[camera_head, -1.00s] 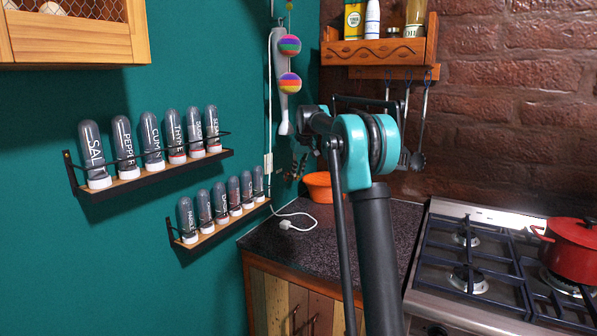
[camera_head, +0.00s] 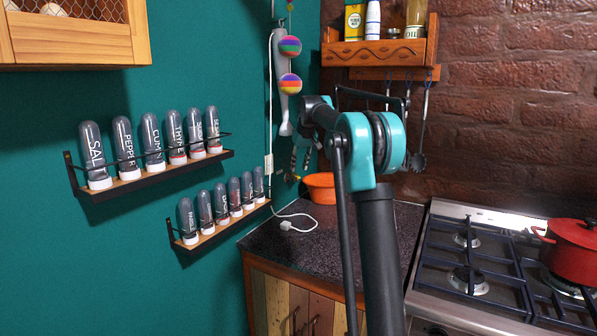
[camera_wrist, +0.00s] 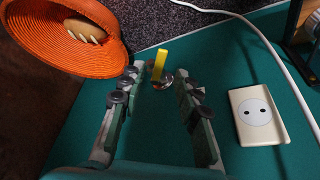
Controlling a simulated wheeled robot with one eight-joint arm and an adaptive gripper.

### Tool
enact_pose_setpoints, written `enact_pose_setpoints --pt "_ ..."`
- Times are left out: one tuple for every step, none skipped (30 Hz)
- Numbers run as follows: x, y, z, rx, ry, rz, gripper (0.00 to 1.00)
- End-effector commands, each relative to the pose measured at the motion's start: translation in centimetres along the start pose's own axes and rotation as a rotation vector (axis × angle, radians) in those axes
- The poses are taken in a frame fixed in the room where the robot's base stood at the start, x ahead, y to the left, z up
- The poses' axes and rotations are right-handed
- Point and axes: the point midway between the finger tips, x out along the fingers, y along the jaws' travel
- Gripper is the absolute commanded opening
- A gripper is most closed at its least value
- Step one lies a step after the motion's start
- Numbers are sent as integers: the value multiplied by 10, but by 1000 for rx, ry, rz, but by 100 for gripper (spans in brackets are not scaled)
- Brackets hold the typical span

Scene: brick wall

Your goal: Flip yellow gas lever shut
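The yellow gas lever (camera_wrist: 160,64) stands out from a round metal fitting on the green wall in the wrist view. It shows small in the head view (camera_head: 292,178), beside the fingers. My gripper (camera_wrist: 155,78) is open, with its two fingers apart and the lever and its fitting between or just beyond the tips. I cannot tell whether a finger touches the lever. In the head view my gripper (camera_head: 303,160) is near the wall above the counter, partly hidden by my arm.
An orange bowl (camera_wrist: 30,38) is close on the left in the wrist view. A wall socket (camera_wrist: 258,116) and white cable (camera_wrist: 284,72) lie to the right. Spice shelves (camera_head: 150,183) line the green wall. The stove (camera_head: 470,265) with a red pot (camera_head: 575,252) stands right.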

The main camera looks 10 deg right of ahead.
Motion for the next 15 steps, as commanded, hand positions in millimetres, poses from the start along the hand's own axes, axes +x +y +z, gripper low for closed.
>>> enact_pose_setpoints --pt "-12 0 0 0 0 0 33" --pt "-18 0 0 0 0 0 33" --pt "-26 0 0 0 0 0 33" --pt "-32 0 0 0 0 0 33" --pt "-38 0 0 0 0 0 33" --pt "-46 0 0 0 0 0 33" --pt "-51 0 0 0 0 0 33" --pt "-56 0 0 0 0 0 33" --pt "-63 0 0 0 0 0 33" --pt "-66 0 0 0 0 0 33" --pt "-70 0 0 0 0 0 33" --pt "-74 0 0 0 0 0 33" --pt "-77 0 0 0 0 0 33" --pt "-79 0 0 0 0 0 33" --pt "-82 0 0 0 0 0 33"
